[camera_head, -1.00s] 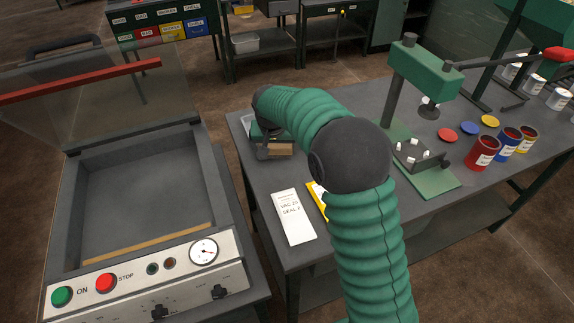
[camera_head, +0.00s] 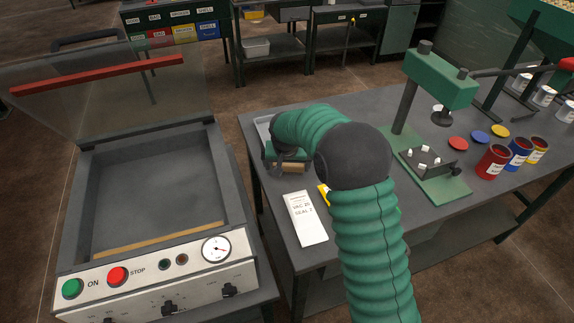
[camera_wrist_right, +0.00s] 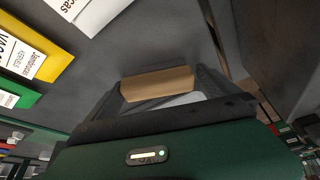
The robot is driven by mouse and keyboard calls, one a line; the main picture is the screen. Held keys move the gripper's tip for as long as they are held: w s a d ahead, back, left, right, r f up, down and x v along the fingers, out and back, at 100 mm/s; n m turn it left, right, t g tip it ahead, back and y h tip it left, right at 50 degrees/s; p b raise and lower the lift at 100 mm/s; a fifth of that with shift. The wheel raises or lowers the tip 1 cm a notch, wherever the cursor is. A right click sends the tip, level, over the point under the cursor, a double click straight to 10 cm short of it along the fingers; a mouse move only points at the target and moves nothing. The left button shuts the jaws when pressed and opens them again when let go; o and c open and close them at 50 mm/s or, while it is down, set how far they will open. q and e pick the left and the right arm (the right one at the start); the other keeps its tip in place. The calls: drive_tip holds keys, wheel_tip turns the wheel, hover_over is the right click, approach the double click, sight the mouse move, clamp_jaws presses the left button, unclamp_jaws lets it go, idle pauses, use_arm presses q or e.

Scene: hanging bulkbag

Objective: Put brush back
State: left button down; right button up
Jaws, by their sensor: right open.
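A brown wooden block (camera_head: 289,168), which looks like the brush, is at the left end of the workbench (camera_head: 262,178); it also shows in the right wrist view (camera_wrist_right: 157,84). My right gripper (camera_head: 284,162) reaches over it from behind my green arm. In the right wrist view the gripper's dark fingers (camera_wrist_right: 158,92) stand apart on either side of the block. Something pale shows under the block. Bristles are hidden, and I cannot tell whether the block touches the bench. My left gripper is not in view.
A pale tray (camera_head: 263,125) lies behind the gripper. A white label card (camera_head: 305,218) and a yellow one (camera_head: 323,195) lie in front. A green press (camera_head: 440,78) and paint cans (camera_head: 493,162) stand right. A vacuum sealer (camera_head: 150,195) with raised lid is left.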

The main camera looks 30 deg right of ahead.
drive_tip(key=v, duration=1.1)
drive_tip(key=shift+r+p, duration=0.3)
drive_tip(key=shift+p, duration=0.1)
drive_tip(key=shift+d, duration=0.15)
drive_tip(key=shift+s+d+f, duration=0.1)
drive_tip(key=shift+d, duration=0.2)
drive_tip(key=shift+a, duration=0.25)
drive_tip(key=shift+d, duration=0.1)
